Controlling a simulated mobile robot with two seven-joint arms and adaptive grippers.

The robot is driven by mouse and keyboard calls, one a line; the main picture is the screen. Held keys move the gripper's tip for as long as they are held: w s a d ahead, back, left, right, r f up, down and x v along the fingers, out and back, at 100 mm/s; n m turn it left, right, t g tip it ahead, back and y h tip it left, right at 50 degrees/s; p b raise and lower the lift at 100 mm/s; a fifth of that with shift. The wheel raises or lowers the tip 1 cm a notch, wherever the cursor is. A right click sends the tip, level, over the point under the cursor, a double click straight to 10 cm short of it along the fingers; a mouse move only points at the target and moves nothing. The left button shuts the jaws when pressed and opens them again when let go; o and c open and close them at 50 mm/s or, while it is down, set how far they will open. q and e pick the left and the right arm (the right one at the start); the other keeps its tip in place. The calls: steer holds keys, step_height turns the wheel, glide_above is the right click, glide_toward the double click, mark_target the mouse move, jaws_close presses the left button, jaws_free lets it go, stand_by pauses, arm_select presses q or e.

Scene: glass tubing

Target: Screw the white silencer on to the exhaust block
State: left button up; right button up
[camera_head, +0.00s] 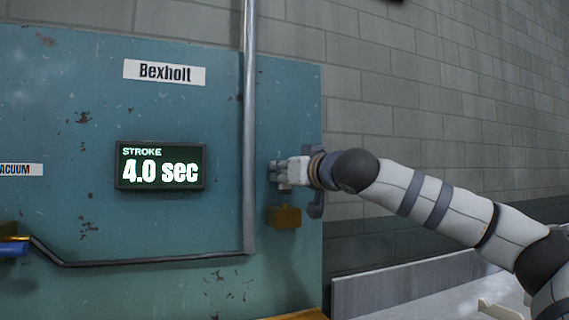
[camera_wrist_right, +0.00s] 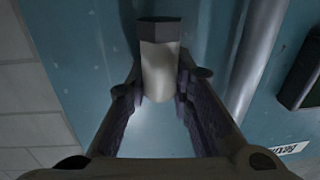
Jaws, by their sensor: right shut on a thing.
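The white silencer (camera_wrist_right: 160,72) shows in the right wrist view as a pale cylinder with a dark grey faceted end. It sits between the fingers of my right gripper (camera_wrist_right: 158,95), which is shut on it. In the head view my right gripper (camera_head: 284,172) is in front of the teal panel, just right of the vertical pipe. The silencer cannot be told clearly from the fingers there. A brass-coloured block (camera_head: 284,216), which looks like the exhaust block, is on the panel just below the gripper. A gap shows between them. My left gripper is not in view.
The teal panel (camera_head: 90,110) carries a vertical grey pipe (camera_head: 249,120) close left of the gripper, a display (camera_head: 160,166) reading 4.0 sec and a Bexholt label (camera_head: 164,72). A blue and yellow part (camera_head: 14,246) is at the left edge. A block wall (camera_head: 440,90) stands right.

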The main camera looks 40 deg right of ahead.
steer(key=shift+f, duration=0.45)
steer(key=shift+f, duration=0.3)
stand_by(1.7)
steer(key=m+g+h, duration=0.1)
steer(key=h, duration=0.2)
steer(key=shift+a+m, duration=0.15)
steer(key=shift+m, duration=0.25)
steer(key=shift+m+g+h, duration=0.4)
steer(key=shift+m+h, duration=0.4)
steer(key=shift+h, duration=0.2)
steer(key=o, duration=0.9)
steer(key=shift+o, duration=0.2)
